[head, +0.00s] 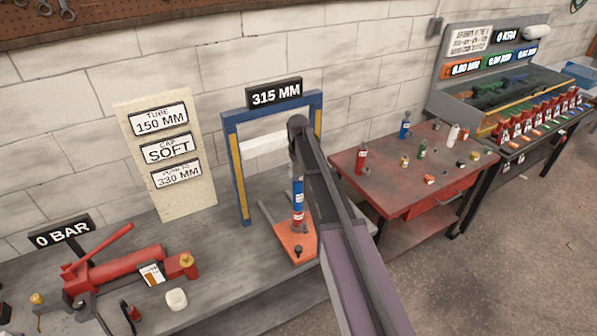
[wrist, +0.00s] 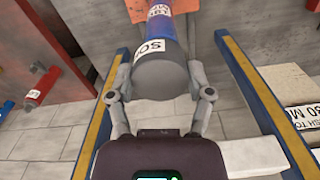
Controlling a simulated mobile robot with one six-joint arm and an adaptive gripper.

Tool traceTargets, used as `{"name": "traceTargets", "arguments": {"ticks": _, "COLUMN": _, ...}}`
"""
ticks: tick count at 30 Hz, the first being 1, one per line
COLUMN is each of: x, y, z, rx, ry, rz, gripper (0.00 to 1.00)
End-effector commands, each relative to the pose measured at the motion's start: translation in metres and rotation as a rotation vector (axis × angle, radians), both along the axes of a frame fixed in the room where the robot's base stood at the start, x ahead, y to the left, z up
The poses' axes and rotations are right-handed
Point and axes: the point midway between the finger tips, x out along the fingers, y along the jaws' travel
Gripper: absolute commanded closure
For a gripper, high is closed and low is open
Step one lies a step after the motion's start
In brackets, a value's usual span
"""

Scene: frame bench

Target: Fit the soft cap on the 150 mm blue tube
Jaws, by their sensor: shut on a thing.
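The blue tube (head: 298,192) stands upright above a red part (head: 298,217) on the orange base plate (head: 290,240), inside the blue frame. In the wrist view the tube (wrist: 184,5) carries a white label reading roughly 150 MM. The grey cap (wrist: 160,82), with a white label starting "SO", is between the fingers of my gripper (wrist: 160,76). My gripper is shut on the cap. The cap is in line with the tube's end; I cannot tell how far it is seated. In the head view my arm hides most of the gripper.
The blue frame (head: 230,150) with yellow strips surrounds the tube; its sign (head: 275,93) reads 315 MM. A card (head: 168,160) reads tube 150 mm, cap soft, push to 330 mm. A red pump (head: 120,268) stands left, its sign at 0 BAR. A red table (head: 395,190) holds bottles.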

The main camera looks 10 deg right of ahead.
Motion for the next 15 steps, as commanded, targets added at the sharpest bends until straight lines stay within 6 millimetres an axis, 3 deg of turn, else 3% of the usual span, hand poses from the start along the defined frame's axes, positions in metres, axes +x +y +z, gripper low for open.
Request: {"name": "traceTargets", "arguments": {"ticks": 15, "x": 0.0, "y": 0.0, "z": -0.01, "rx": 0.0, "ry": 0.0, "rz": 0.0, "gripper": 0.87}}
